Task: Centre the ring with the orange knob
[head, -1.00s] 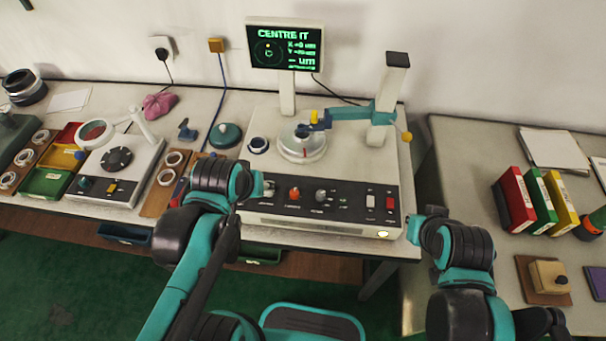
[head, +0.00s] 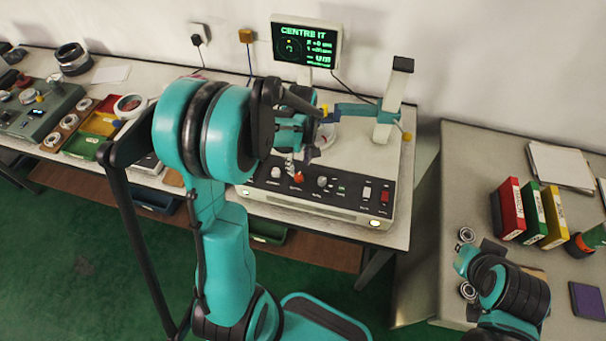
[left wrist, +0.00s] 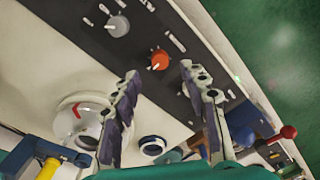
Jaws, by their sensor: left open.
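The orange knob (head: 299,178) is on the black front panel of the white machine. It also shows in the left wrist view (left wrist: 159,61), in line with the gap between my left fingers. My left gripper (head: 297,160) is open and empty, pointing down over the panel. In the left wrist view its fingers (left wrist: 160,72) stand apart on either side of the knob's line. I cannot tell whether they touch it. A pale round ring or table with a red mark (left wrist: 82,116) is on the machine top. In the head view my left arm hides most of it.
The screen (head: 305,44) reads "CENTRE IT". A blue probe arm (head: 352,112) reaches across the machine from its post. A grey knob (left wrist: 118,25) is beside the orange one. My right gripper (head: 464,262) is over the right table, near coloured binders (head: 530,212).

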